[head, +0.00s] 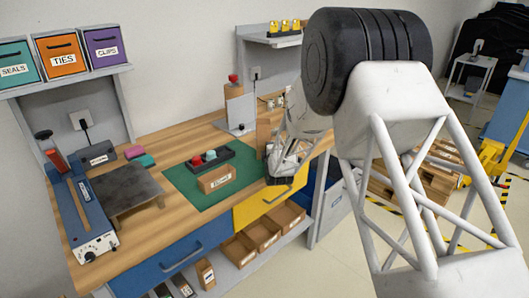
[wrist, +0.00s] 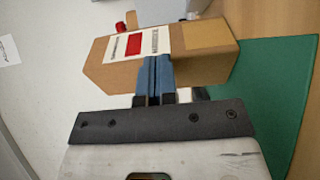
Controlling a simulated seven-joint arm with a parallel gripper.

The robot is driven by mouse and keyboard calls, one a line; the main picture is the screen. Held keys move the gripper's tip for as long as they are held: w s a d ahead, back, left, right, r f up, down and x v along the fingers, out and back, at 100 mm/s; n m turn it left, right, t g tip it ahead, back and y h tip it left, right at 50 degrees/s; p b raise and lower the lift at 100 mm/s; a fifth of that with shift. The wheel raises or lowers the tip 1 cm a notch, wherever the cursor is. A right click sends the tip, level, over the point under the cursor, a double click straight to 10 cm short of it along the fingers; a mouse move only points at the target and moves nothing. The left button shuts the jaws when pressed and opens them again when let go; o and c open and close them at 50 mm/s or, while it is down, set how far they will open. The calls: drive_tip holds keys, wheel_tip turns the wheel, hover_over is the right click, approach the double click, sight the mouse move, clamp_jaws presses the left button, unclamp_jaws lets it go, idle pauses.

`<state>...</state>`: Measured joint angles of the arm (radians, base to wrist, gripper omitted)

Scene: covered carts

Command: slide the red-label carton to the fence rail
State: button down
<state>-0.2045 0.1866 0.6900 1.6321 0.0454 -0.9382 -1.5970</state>
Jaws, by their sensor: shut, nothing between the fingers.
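The red-label carton (wrist: 205,45) is a brown box with a white and red label, seen close up in the wrist view. My gripper (wrist: 154,62) has its blue fingers shut together, empty, against or just short of the carton's near side; I cannot tell if they touch. In the head view a brown box (head: 264,132), which looks like this carton, stands at the back right of the bench, partly hidden by my arm. My fingertips are hidden there. I cannot clearly pick out the fence rail; a pale grey piece (wrist: 165,10) shows behind the carton in the wrist view.
A blue device (head: 85,225) and dark platform (head: 118,188) are at left.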

sight(263, 144)
idle(0.5)
drive_tip(key=shift+s+a, duration=0.3)
drive_tip(key=shift+s, duration=0.1)
drive_tip(key=s+a, duration=0.2)
drive_tip(key=shift+s, duration=0.3)
drive_tip(key=s, duration=0.2)
drive_tip(key=s+d, duration=0.1)
drive_tip(key=s, duration=0.4)
drive_tip(key=shift+d, duration=0.3)
drive_tip(key=shift+s+d, duration=0.2)
drive_tip(key=shift+s, duration=1.1)
drive_tip(key=c, duration=1.8)
unclamp_jaws()
